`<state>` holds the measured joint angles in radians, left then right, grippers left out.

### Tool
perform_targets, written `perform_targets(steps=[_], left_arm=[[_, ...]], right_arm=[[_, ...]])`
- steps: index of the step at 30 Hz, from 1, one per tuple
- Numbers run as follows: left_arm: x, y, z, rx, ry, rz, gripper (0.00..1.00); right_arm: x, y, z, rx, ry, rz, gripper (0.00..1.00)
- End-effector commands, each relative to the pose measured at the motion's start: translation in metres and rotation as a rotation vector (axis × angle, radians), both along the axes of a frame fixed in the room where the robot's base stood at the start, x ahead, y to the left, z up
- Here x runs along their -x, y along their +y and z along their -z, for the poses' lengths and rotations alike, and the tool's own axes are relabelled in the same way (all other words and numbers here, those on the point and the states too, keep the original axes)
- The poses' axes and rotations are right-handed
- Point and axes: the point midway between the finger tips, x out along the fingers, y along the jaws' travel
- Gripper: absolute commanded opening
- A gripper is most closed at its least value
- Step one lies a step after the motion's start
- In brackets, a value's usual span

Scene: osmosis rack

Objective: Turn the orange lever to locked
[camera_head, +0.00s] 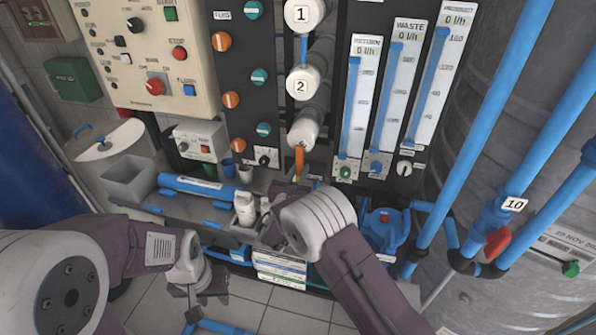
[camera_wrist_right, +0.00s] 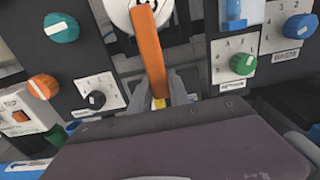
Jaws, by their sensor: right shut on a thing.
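The orange lever (camera_head: 299,160) hangs down below the white capped housing (camera_head: 303,134) at the bottom of the column of numbered vessels. In the right wrist view the lever (camera_wrist_right: 151,52) runs from the white round end cap down between my fingers, leaning slightly. My right gripper (camera_wrist_right: 166,92) is shut on the lever's lower end. In the head view my right wrist mostly hides this gripper (camera_head: 298,178). My left gripper (camera_head: 195,306) hangs low at the lower left, away from the lever and pointing down; its jaw opening is not clear. No locked marking is readable.
Teal and orange knobs (camera_head: 231,100) line the black panel left of the lever. Flow gauges (camera_head: 400,90) stand to its right. A shelf with a grey bin (camera_head: 130,180), blue cartridge (camera_head: 197,188) and white bottle (camera_head: 245,208) lies below left. Blue pipes (camera_head: 490,140) rise at right.

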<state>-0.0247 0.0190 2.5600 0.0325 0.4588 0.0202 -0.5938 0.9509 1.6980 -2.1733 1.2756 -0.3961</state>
Motion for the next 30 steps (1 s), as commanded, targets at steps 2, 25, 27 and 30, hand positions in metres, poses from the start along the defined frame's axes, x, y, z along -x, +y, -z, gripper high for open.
perform_targets(steps=[2,25,27,30], left_arm=[[0.0,0.0,-0.0001,0.0,0.0,0.0,0.36],[0.0,0.0,-0.0002,0.0,0.0,0.0,0.36],[0.0,0.0,-0.0001,0.0,0.0,0.0,0.36],[0.0,0.0,0.0009,0.0,0.0,0.0,0.36]], right_arm=[[0.0003,-0.0006,0.0008,0.01,0.005,0.0,0.0],[0.0004,-0.0008,0.0003,0.019,0.007,0.0,0.44],[0.0008,-0.0005,0.0003,0.019,0.007,0.0,0.44],[0.0092,0.0035,0.001,0.019,0.008,-0.003,0.44]])
